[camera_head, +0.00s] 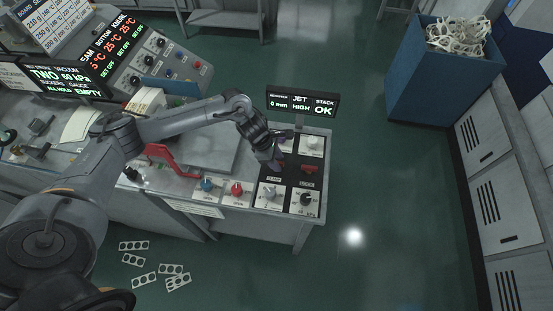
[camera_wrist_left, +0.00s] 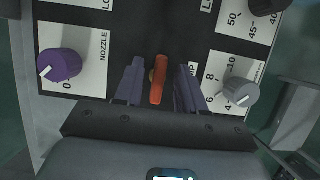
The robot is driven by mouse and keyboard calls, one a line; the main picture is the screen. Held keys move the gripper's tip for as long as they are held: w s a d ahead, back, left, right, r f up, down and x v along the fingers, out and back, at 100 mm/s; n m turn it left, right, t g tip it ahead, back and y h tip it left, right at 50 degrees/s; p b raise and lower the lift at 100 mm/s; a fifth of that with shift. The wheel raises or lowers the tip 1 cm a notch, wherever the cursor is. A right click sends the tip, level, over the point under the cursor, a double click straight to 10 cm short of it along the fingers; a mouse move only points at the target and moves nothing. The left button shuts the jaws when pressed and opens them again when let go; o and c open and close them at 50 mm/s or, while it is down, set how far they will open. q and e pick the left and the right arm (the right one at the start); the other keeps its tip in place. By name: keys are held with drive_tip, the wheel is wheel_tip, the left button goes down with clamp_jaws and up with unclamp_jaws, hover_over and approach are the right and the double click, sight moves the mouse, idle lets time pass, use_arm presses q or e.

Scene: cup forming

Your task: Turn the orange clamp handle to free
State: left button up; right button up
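The orange clamp handle (camera_wrist_left: 157,80) stands on a dark panel in the left wrist view. It points along the gap between my left gripper's two purple-grey fingers (camera_wrist_left: 159,84), one on each side. The fingers are apart, with a visible gap on both sides of the handle. A label partly hidden by the right finger ends in "MP". In the head view my left gripper (camera_head: 275,162) is over the dark control panel at the bench's right end. The handle cannot be told apart from the gripper there. My right gripper is not in view.
A purple knob (camera_wrist_left: 62,66) marked NOZZLE and a grey knob (camera_wrist_left: 238,93) flank the handle. Blue (camera_head: 207,184) and red (camera_head: 237,188) knobs sit left. A blue bin (camera_head: 425,75) stands on the floor.

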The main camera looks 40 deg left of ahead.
use_arm(q)
clamp_jaws()
